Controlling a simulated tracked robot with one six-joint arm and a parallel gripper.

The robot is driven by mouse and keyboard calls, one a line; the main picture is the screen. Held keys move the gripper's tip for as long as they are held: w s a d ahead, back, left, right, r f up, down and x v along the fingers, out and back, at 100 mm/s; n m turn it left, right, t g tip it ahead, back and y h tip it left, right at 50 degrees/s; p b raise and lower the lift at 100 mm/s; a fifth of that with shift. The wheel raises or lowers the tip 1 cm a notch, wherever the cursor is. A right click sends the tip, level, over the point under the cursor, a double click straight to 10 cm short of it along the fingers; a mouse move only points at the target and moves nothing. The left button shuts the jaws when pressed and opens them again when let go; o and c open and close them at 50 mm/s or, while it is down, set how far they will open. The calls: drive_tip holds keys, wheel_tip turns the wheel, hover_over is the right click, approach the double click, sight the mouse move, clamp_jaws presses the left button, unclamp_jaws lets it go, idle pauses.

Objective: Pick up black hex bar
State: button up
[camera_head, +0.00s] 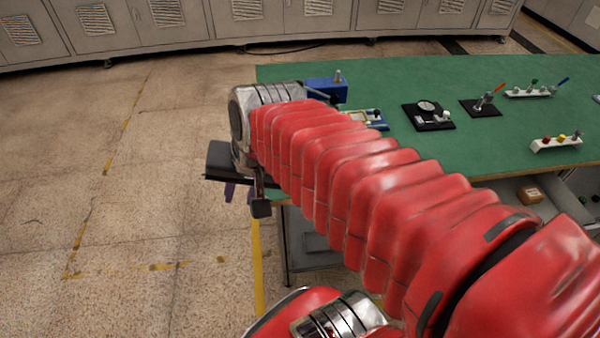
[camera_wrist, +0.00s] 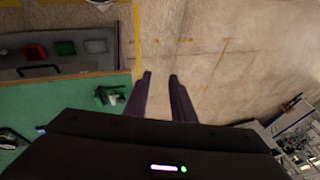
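I cannot make out a black hex bar in either view. My gripper (camera_head: 240,193) hangs beyond the left edge of the green table in the head view, partly hidden by my wrist. In the wrist view my gripper (camera_wrist: 160,76) shows two dark purple fingers. They are apart, with only bare floor between and beyond them. The green tabletop (camera_wrist: 70,98) lies left of the fingers, with a small dark and white item (camera_wrist: 108,95) near its edge, too small to identify.
The green table (camera_head: 390,85) holds a blue vise-like block (camera_head: 326,90), black fixture plates (camera_head: 428,117) and white racks (camera_head: 556,143). My red arm hides part of the table. Grey cabinets (camera_head: 165,30) line the back. A red bin (camera_wrist: 35,52) and a green bin (camera_wrist: 66,48) show. The floor left is clear.

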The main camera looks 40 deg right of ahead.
drive_tip(key=d+f+m+t, duration=0.1)
drive_tip(key=d+f+m, duration=0.4)
drive_tip(key=d+m, duration=0.8)
drive_tip(key=d+f+m+t+y, duration=0.1)
drive_tip(key=d+f+m, duration=0.4)
drive_tip(key=d+m, duration=0.9)
drive_tip(key=m, duration=0.9)
drive_tip(key=shift+s+d+f+t+y, duration=0.2)
drive_tip(key=shift+s+t+y, duration=0.1)
drive_tip(key=shift+s, duration=0.05)
drive_tip(key=shift+x, duration=4.3)
drive_tip(key=shift+f, duration=0.15)
drive_tip(key=shift+x, duration=2.5)
